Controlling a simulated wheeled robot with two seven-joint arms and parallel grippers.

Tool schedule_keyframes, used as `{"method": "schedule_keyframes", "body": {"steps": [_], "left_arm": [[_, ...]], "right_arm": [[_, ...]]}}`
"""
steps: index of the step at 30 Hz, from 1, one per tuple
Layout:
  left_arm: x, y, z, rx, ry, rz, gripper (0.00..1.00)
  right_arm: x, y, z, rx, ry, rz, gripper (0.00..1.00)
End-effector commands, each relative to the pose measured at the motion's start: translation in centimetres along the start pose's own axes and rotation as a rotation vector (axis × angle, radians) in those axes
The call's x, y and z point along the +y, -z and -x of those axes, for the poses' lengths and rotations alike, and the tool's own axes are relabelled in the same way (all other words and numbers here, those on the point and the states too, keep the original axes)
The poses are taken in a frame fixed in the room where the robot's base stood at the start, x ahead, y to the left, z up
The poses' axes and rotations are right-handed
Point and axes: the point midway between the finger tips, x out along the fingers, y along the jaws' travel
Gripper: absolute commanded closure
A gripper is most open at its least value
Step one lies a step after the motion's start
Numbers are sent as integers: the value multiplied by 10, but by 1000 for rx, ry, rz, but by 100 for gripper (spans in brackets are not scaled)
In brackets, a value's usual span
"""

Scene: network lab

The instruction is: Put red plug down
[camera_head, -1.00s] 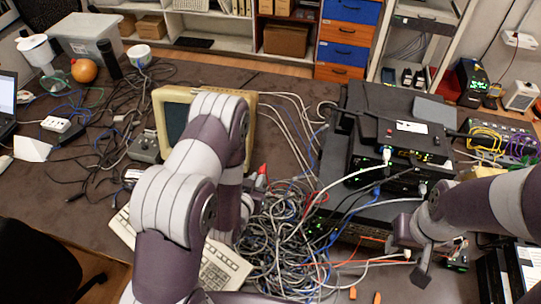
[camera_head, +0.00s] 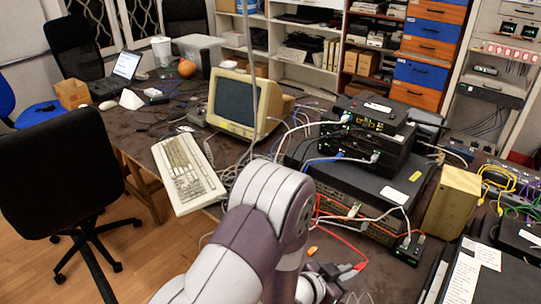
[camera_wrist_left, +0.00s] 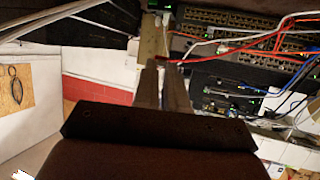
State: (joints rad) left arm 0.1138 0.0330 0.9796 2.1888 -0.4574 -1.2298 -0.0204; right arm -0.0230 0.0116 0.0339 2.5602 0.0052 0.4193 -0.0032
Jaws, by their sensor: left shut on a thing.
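My left gripper (camera_head: 342,273) is low in front of the rack gear in the head view, partly hidden by my own arm. In the left wrist view its two fingers (camera_wrist_left: 162,66) are close together, shut on the red plug (camera_wrist_left: 158,61), of which only a small red bit shows at the tips. A red cable (camera_wrist_left: 205,55) runs right from there towards the switches. The red cable (camera_head: 345,241) also shows in the head view, curving down from the switch stack to near the gripper. My right gripper is not in view.
Stacked switches (camera_head: 365,205) with several cables stand behind the gripper. A gold box (camera_head: 452,203) is to their right. A beige monitor (camera_head: 240,105) and a keyboard (camera_head: 187,172) are at left. A black chair (camera_head: 60,180) stands beside the table.

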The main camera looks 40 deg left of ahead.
Motion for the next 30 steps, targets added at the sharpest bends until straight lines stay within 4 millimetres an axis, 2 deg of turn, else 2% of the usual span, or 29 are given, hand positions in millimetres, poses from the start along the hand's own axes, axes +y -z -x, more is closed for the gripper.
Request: {"method": "schedule_keyframes", "body": {"steps": [1, 3, 8, 11, 21, 26, 30], "left_arm": [[4, -24, -5, 7, -26, -15, 100], [10, -32, -1, 6, -65, -30, 100], [18, -35, 5, 3, -105, -43, 100], [14, -35, 0, 2, -106, -42, 100], [-43, -59, -86, 3, -105, -42, 100], [-55, -62, -105, 4, -104, -42, 100], [-56, -79, -112, 1, -105, -39, 100]], "right_arm": [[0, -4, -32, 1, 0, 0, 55], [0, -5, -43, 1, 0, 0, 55], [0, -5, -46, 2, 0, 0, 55], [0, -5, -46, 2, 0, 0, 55], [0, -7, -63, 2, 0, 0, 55], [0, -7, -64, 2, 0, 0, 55], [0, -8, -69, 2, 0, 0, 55]]}}
